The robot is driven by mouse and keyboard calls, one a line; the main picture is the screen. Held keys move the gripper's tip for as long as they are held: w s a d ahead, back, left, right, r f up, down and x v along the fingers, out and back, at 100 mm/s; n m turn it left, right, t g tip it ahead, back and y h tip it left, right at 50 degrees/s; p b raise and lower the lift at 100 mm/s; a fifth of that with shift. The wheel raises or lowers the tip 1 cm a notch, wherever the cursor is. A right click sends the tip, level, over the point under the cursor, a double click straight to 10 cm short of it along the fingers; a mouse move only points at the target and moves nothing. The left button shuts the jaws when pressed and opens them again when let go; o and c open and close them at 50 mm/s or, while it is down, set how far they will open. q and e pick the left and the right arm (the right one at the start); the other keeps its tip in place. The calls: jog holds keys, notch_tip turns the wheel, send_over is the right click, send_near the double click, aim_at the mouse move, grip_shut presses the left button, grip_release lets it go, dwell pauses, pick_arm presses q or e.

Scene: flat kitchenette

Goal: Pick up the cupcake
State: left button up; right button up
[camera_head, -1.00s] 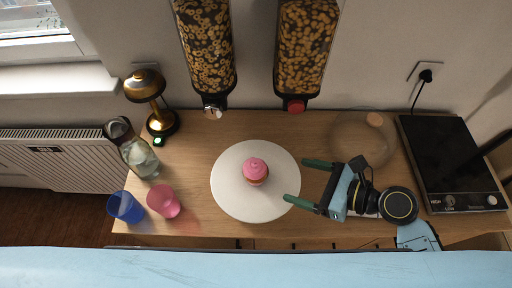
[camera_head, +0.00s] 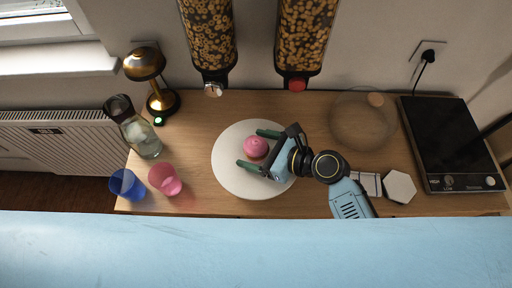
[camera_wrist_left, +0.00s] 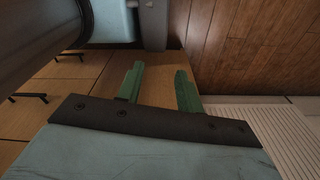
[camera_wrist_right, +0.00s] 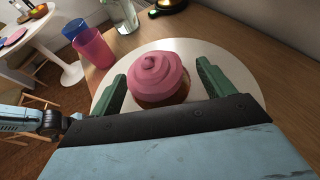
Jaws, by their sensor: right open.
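The cupcake (camera_head: 256,147), with pink swirled frosting on a brown base, sits on a round white board (camera_head: 228,177) on the counter. My right gripper (camera_head: 254,149) is open, with its green fingers on either side of the cupcake. In the right wrist view the cupcake (camera_wrist_right: 158,78) stands between the two fingertips, with small gaps showing. My left gripper (camera_wrist_left: 159,78) is open and empty in the left wrist view, facing the wooden floor and cabinet fronts. My left arm is not seen in the head view.
A pink cup (camera_head: 165,179), blue cup (camera_head: 127,184), glass bottle (camera_head: 140,137) and gold lamp (camera_head: 152,75) stand on the left of the wooden counter. A clear glass dome (camera_head: 362,120) and a black hotplate (camera_head: 449,140) are on the right. Cereal dispensers (camera_head: 306,35) hang above.

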jog(key=c, duration=0.6)
jog(key=shift+c, duration=0.2)
